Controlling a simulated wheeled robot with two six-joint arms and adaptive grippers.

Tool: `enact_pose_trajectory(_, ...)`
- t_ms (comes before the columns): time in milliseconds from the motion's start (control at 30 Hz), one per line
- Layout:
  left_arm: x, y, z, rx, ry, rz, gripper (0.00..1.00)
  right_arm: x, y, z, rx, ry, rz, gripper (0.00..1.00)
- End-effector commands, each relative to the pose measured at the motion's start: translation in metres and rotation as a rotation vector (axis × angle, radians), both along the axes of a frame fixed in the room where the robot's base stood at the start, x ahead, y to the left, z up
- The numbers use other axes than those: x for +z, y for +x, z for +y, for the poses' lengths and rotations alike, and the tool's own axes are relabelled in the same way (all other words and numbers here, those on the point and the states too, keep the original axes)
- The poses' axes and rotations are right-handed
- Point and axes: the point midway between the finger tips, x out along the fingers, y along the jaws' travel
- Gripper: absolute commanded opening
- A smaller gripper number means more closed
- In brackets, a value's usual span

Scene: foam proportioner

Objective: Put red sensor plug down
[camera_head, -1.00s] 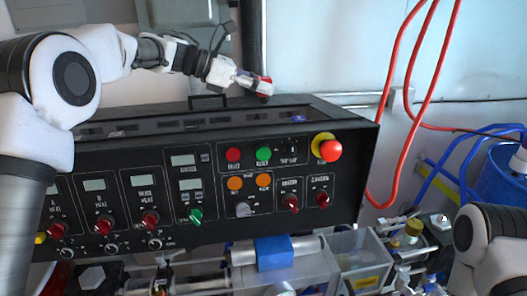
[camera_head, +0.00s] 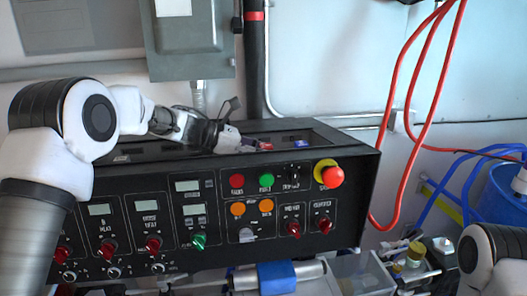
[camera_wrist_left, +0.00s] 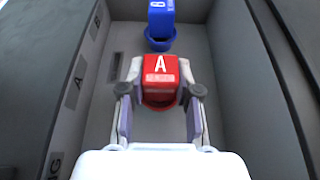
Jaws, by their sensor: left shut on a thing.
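The red sensor plug (camera_wrist_left: 161,75), marked with a white A, is between the two fingers of my left gripper (camera_wrist_left: 160,95). The fingers are shut on its sides. In the head view, the red plug (camera_head: 264,146) shows at the tip of my left gripper (camera_head: 250,144), inside the recessed tray on top of the black control console (camera_head: 340,152). A dark round shape is under the plug; whether the plug touches the tray floor I cannot tell. My right gripper is out of view; only a link of my right arm shows.
A blue plug (camera_wrist_left: 161,12) stands just beyond the red one in the same tray and also shows in the head view (camera_head: 301,143). The tray walls (camera_wrist_left: 235,85) rise on both sides. A red emergency button (camera_head: 332,176) sits on the console front.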

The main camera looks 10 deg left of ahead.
Motion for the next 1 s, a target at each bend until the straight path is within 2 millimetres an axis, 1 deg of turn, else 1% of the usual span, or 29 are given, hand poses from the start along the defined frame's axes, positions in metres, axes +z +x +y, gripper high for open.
enact_pose_trajectory(33,-0.001,0.0,0.0,0.0,0.0,-0.001,0.39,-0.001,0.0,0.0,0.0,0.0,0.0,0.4)
enact_pose_trajectory(67,0.0,0.0,0.0,0.0,0.0,-0.001,0.5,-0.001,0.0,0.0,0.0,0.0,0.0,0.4)
enact_pose_trajectory(100,0.0,0.0,0.0,0.0,0.0,0.0,0.57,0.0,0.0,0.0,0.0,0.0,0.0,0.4)
enact_pose_trajectory(367,0.0,0.0,0.0,0.0,0.0,0.0,0.57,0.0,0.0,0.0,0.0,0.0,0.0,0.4)
enact_pose_trajectory(467,0.006,0.0,0.0,0.0,0.0,0.0,0.57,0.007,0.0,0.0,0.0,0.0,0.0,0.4)
enact_pose_trajectory(500,0.007,-0.001,0.002,0.001,-0.001,-0.001,0.57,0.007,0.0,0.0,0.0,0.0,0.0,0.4)
enact_pose_trajectory(533,0.006,-0.002,0.007,0.001,-0.001,-0.002,0.57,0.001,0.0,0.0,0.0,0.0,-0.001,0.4)
enact_pose_trajectory(600,0.01,-0.007,0.02,0.003,-0.002,-0.002,0.57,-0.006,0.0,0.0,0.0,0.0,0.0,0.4)
enact_pose_trajectory(667,0.016,-0.013,0.033,0.002,-0.003,-0.005,0.57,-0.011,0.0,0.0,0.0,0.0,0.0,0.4)
enact_pose_trajectory(800,0.031,-0.027,0.065,0.002,-0.003,-0.005,0.57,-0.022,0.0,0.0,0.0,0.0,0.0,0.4)
enact_pose_trajectory(900,0.04,-0.035,0.084,0.002,-0.003,-0.004,0.57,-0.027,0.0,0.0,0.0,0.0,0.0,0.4)
enact_pose_trajectory(1000,0.047,-0.041,0.096,0.001,-0.001,-0.002,0.57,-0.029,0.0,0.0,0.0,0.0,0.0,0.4)
